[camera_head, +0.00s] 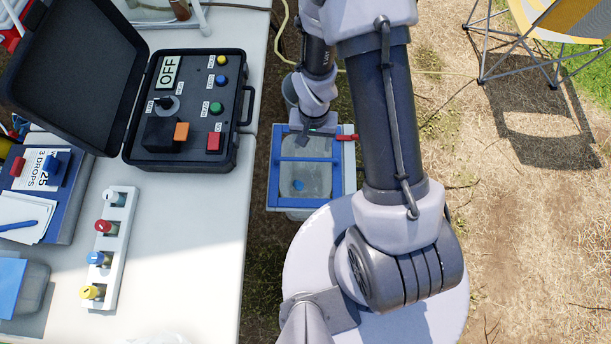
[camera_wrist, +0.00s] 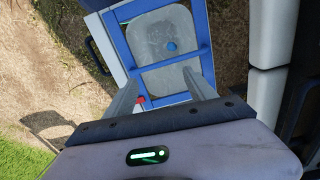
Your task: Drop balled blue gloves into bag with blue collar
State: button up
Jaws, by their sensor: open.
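The bag (camera_head: 318,152) is pale grey and hangs in a square blue collar (camera_head: 274,170), on the ground beside the table. It also shows in the wrist view (camera_wrist: 158,30), with a blue bar across the collar (camera_wrist: 150,68). A small blue ball, seemingly the balled gloves (camera_head: 298,185), lies within the collar's opening against the grey bag; it also shows in the wrist view (camera_wrist: 171,47). My gripper (camera_head: 312,133) is above the collar's far side. Its two fingers (camera_wrist: 172,72) are apart with nothing between them.
A white table (camera_head: 190,215) on the left holds an open black control box (camera_head: 188,108), a white rack of coloured-cap vials (camera_head: 108,250) and a blue tray. A red piece (camera_head: 347,137) sits at the collar's right edge. A folding chair (camera_head: 565,22) stands at the upper right.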

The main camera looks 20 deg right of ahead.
notch_tip(320, 180, up, 12)
jog(key=p, duration=0.3)
jog(key=shift+r+p, duration=0.2)
jog(key=shift+p, duration=0.15)
